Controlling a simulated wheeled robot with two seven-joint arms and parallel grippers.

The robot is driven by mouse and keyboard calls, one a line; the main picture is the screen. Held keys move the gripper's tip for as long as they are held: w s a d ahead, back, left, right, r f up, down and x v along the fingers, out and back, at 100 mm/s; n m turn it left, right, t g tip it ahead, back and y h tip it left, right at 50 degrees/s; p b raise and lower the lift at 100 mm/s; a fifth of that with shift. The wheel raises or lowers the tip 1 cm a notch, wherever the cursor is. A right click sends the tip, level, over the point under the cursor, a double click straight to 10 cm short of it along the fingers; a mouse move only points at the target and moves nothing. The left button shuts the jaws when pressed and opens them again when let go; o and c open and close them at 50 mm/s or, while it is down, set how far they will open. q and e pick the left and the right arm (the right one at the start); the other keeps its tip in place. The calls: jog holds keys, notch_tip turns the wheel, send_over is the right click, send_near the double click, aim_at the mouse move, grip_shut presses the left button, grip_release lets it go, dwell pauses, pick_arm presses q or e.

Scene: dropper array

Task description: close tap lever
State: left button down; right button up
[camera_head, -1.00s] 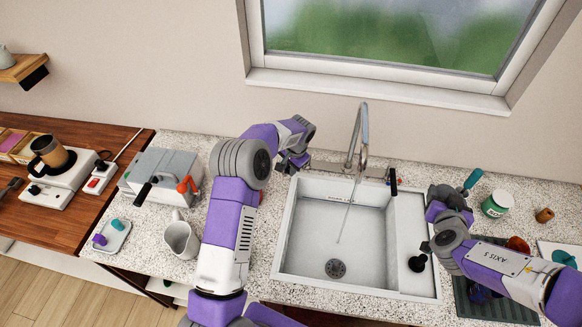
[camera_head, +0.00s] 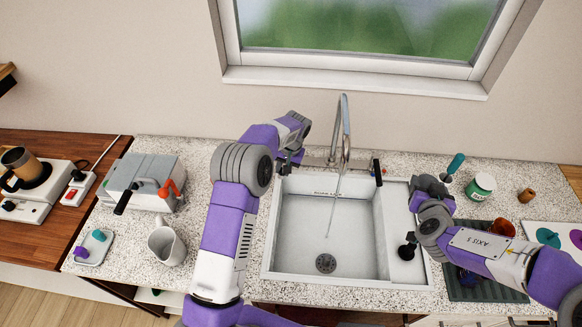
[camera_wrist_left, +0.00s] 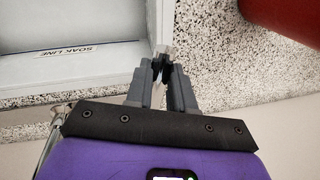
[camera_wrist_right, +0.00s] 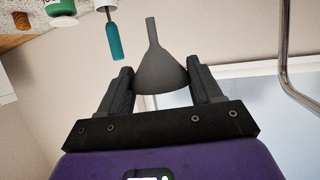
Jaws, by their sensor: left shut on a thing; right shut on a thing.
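The chrome tap (camera_head: 344,130) stands behind the white sink (camera_head: 400,215), with a thin stream of water (camera_head: 331,222) running from its spout. A black lever (camera_head: 377,170) with a red mark stands at the tap's right end. My left gripper (camera_head: 287,165) is at the sink's back left corner, left of the tap. In the left wrist view this gripper (camera_wrist_left: 161,72) is shut on a small pale piece, probably the tap's left lever; the fingers mostly hide it. My right gripper (camera_head: 430,184) is right of the sink. It is shut on a dark grey funnel (camera_wrist_right: 160,72), seen in the right wrist view.
A teal-handled tool (camera_head: 455,163), a green jar (camera_head: 481,186) and a brown cork (camera_head: 526,195) stand right of my right gripper. A black knob-like thing (camera_head: 407,250) is on the sink's right ledge. A white jug (camera_head: 166,246) and grey box (camera_head: 145,175) stand left of my left arm.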

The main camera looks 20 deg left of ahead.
pick_arm(q)
jog(key=shift+w+d+n, duration=0.2)
jog(key=shift+d+n, duration=0.65)
jog(key=shift+n, duration=0.15)
jog(key=c, duration=1)
grip_release()
jog(key=r, duration=0.4)
jog(key=d+r, duration=0.1)
jog(key=r, duration=0.3)
jog(key=d+r, duration=0.1)
jog(key=r, duration=0.3)
jog(key=shift+w+d+p, duration=0.15)
jog(key=shift+w+p, duration=0.1)
jog(key=shift+p, duration=0.05)
jog(key=shift+f, duration=0.1)
